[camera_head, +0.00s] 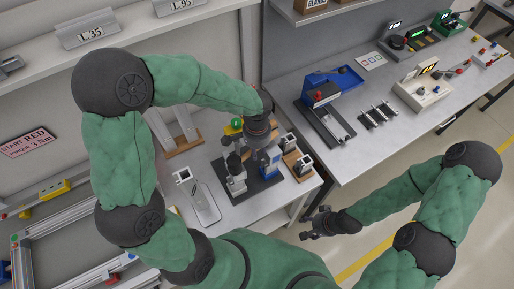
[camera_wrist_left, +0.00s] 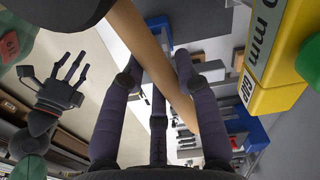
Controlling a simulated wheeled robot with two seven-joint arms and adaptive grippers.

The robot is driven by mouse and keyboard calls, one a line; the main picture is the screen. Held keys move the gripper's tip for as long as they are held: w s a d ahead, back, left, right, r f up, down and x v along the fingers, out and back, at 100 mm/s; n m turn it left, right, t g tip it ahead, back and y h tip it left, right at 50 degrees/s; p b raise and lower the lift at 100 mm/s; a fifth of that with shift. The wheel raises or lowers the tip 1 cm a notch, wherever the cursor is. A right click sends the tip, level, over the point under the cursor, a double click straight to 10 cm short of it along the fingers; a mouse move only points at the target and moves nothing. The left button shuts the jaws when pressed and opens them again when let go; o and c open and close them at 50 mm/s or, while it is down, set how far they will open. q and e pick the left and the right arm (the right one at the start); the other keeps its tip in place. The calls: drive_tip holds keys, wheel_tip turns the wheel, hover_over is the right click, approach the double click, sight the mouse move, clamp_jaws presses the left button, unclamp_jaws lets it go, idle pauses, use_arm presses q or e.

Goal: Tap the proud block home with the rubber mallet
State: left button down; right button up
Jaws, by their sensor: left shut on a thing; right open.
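My left gripper (camera_head: 262,135) is shut on a tan wooden handle (camera_wrist_left: 155,60), which runs diagonally between its dark fingers (camera_wrist_left: 160,110) in the left wrist view. A black bulk (camera_wrist_left: 60,8) at that view's top left may be the mallet's head. The gripper is above a dark base plate (camera_head: 262,187) on the near bench, beside a yellow block with green (camera_head: 233,127). The wrist view shows a yellow lettered block (camera_wrist_left: 275,85) close by. The gripper hides part of the plate; I cannot tell which block stands proud. My right gripper (camera_head: 322,222) is open and empty, off the bench.
A white-framed stand (camera_head: 198,195) is left of the plate, and a wooden-based stand (camera_head: 302,165) is to its right. The right bench carries a blue machine (camera_head: 320,92), several dark rods (camera_head: 378,114) and a beige box (camera_head: 423,92). Aluminium rails (camera_head: 75,235) lie at left.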

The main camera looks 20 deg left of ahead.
use_arm(q)
drive_tip(key=shift+r+p, duration=2.1)
drive_tip(key=shift+r, duration=0.7)
drive_tip(key=shift+f, duration=0.1)
